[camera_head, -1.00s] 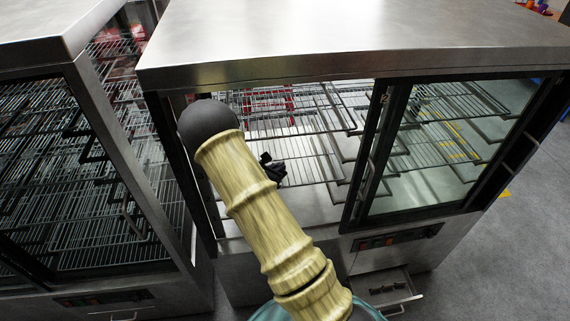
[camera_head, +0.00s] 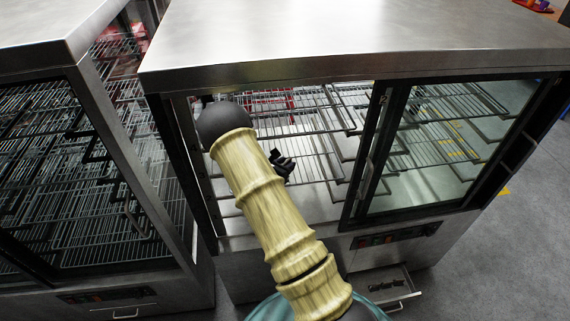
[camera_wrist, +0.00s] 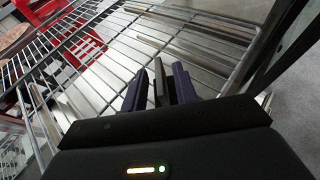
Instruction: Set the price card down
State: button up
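My gripper (camera_wrist: 160,88) is inside the open left bay of the steel display cabinet, over a wire shelf. It also shows as a small black shape in the head view (camera_head: 283,167), beyond my arm. In the wrist view its two dark purple fingers stand close together. A thin grey upright piece (camera_wrist: 160,82) stands between them; it may be the price card seen edge-on. I cannot tell whether the fingers press on it or whether it touches the shelf. No printed card face shows in either view.
The steel cabinet (camera_head: 340,40) has wire shelves (camera_wrist: 110,50) inside and a dark-framed glass door (camera_head: 440,150) on its right half. A red item (camera_wrist: 12,38) is at the wrist view's left. A second cabinet (camera_head: 80,180) stands left. A drawer (camera_head: 385,288) is open below.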

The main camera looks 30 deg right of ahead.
jog(key=shift+r, duration=0.1)
jog(key=shift+a, duration=0.1)
jog(key=b+v, duration=0.2)
jog(key=v, duration=1)
